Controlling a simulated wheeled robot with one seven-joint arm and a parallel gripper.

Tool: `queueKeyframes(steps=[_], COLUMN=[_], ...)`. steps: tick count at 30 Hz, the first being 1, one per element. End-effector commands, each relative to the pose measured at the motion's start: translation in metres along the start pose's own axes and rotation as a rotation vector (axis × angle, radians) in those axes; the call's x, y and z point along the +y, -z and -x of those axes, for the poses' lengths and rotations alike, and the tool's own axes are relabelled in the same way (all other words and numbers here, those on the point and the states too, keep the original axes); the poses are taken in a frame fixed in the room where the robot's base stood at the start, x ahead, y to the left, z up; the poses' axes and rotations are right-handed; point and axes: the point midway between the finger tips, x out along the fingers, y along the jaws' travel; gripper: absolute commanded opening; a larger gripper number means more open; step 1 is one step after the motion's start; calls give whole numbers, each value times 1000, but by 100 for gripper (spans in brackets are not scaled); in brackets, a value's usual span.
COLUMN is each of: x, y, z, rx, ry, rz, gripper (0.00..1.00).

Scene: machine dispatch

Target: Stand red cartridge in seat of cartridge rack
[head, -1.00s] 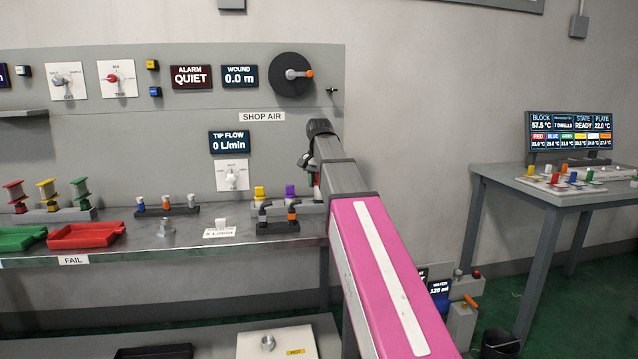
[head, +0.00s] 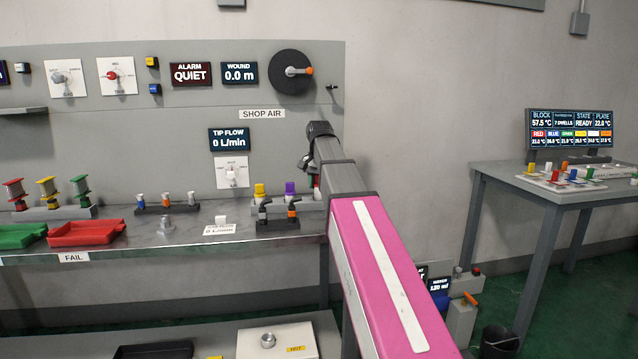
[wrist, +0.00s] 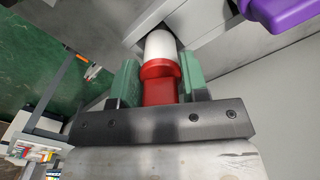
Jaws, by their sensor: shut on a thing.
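The red cartridge (wrist: 162,78) has a red body and a white rounded end, and it sits between the green finger pads of my gripper (wrist: 160,70) in the wrist view. My gripper is shut on it. The white end reaches the edge of a grey block, part of the cartridge rack (wrist: 205,28); I cannot tell whether it is inside a seat. A purple cartridge (wrist: 285,12) stands close by at upper right. In the head view the rack (head: 290,205) holds yellow (head: 259,190) and purple cartridges at the bench's right end; my arm mostly hides the red one.
The red tray (head: 87,233) is farther left. The panel wall rises behind.

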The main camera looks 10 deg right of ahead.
Motion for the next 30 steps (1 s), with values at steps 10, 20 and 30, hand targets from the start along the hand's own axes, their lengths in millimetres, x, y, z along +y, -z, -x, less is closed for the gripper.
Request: queueKeyframes(steps=[10, 20, 30], x=[0, 0, 0], y=[0, 0, 0], z=[-7, -13, -19], rx=[0, -1, 0], ry=[0, 0, 0], rz=[0, 0, 0], gripper=[11, 11, 11])
